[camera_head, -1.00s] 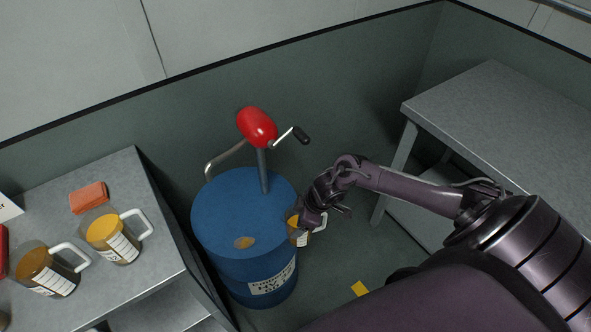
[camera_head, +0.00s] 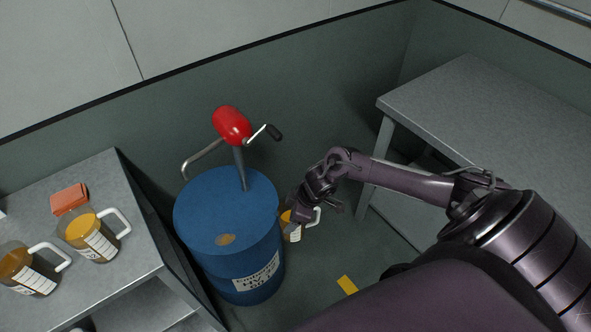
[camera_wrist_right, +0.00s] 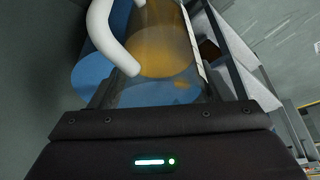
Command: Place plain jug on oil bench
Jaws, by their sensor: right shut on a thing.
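My right gripper (camera_head: 302,208) is shut on a clear jug (camera_head: 293,231) with amber oil, a white label and a white handle. It holds the jug off the floor just right of the blue drum, and the gripper partly hides it. In the right wrist view, the jug (camera_wrist_right: 160,50) is between the fingers, its handle toward the left. One grey bench (camera_head: 130,190) at the left bears two similar jugs; another grey bench (camera_head: 480,110) at the right has a bare visible top. I cannot tell which is the oil bench. My left gripper is out of view.
The blue drum (camera_head: 230,210) with a red crank pump (camera_head: 232,125) stands between the benches, its crank handle sticking out right. An orange block (camera_head: 69,198) lies behind the jugs (camera_head: 92,237) on the left bench. A yellow mark (camera_head: 347,285) is on the floor.

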